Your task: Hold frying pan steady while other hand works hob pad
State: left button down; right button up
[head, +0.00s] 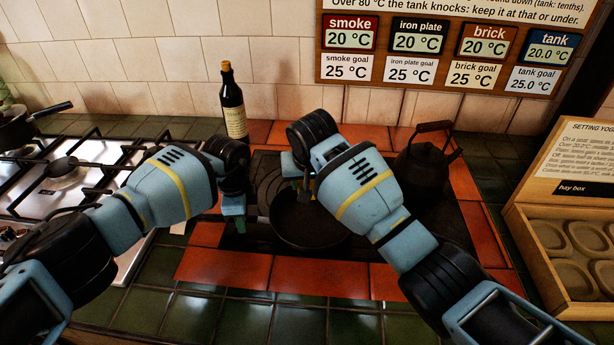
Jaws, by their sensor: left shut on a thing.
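A dark round frying pan (312,232) sits on the black iron plate (262,240) framed by red tiles. My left gripper (234,222) points down at the pan's left side, shut on the pan; the handle in its fingers is mostly hidden. My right gripper (302,188) hangs over the pan's far left rim, and its own wrist hides much of it. I cannot tell whether its fingers are open or touching anything. I cannot make out a separate hob pad; the dark surface between the two grippers is partly covered by them.
A black kettle (424,170) stands right of my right wrist. A dark bottle (233,105) stands behind. A gas hob (80,185) with a spoon (66,166) and a pan (18,130) is at left, an open hay box (565,255) at right. A temperature board (445,45) hangs above.

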jog(key=shift+f, duration=2.75)
jog(key=shift+d+f, duration=0.55)
jog(key=shift+f, duration=0.05)
jog(key=shift+d, duration=1.4)
jog(key=shift+a, duration=1.95)
jog(key=shift+r, duration=4.1)
pick_arm(q)
jog(key=c, duration=1.2)
grip_release()
jog(key=shift+o, duration=0.2)
